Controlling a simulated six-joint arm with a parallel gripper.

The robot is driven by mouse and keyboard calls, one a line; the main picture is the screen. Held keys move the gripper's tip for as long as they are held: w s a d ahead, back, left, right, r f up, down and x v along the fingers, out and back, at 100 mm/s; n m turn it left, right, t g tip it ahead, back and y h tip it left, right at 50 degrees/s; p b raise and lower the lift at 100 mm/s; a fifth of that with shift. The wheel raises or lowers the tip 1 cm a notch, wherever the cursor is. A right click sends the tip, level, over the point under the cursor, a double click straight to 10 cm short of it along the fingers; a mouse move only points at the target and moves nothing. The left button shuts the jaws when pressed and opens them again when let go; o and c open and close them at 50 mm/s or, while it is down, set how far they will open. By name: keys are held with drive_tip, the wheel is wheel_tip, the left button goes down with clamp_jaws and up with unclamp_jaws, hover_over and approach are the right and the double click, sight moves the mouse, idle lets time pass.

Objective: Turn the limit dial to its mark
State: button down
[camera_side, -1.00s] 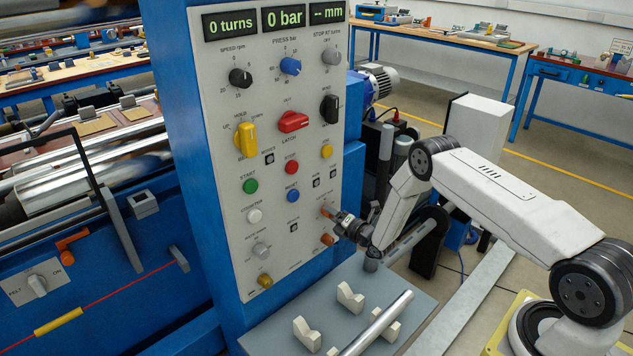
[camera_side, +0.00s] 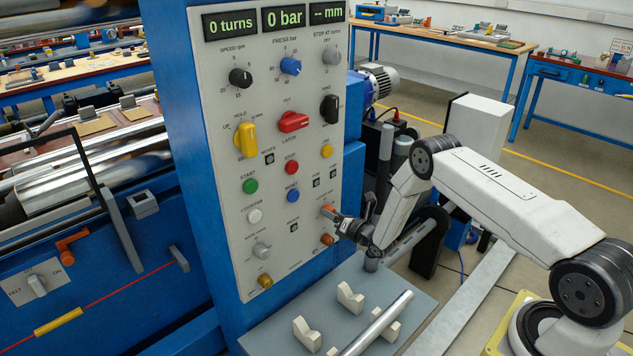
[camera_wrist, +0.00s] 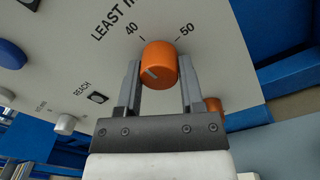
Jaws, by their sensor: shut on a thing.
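The limit dial (camera_wrist: 159,62) is an orange round knob on the grey panel, with a pale pointer line on its face. Printed ticks for 40 and 50 lie above it in the wrist view, beside lettering that begins "LEAST". My gripper (camera_wrist: 159,80) is shut on the dial, one finger on each side. In the side view the dial (camera_side: 327,210) is low on the panel's right, partly hidden by my gripper (camera_side: 335,215). I cannot tell exactly which value the pointer line meets.
A second orange knob (camera_side: 327,239) sits just below the dial, close to my gripper; it also shows behind the right finger in the wrist view (camera_wrist: 214,105). A grey table (camera_side: 285,325) with cream V-blocks and a metal bar (camera_side: 380,322) lies below.

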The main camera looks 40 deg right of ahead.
drive_tip(key=shift+c, duration=1.1)
unclamp_jaws()
drive_tip(key=shift+s, duration=0.15)
drive_tip(key=s, duration=0.7)
drive_tip(key=shift+s, duration=0.25)
drive_tip(key=shift+d, duration=0.1)
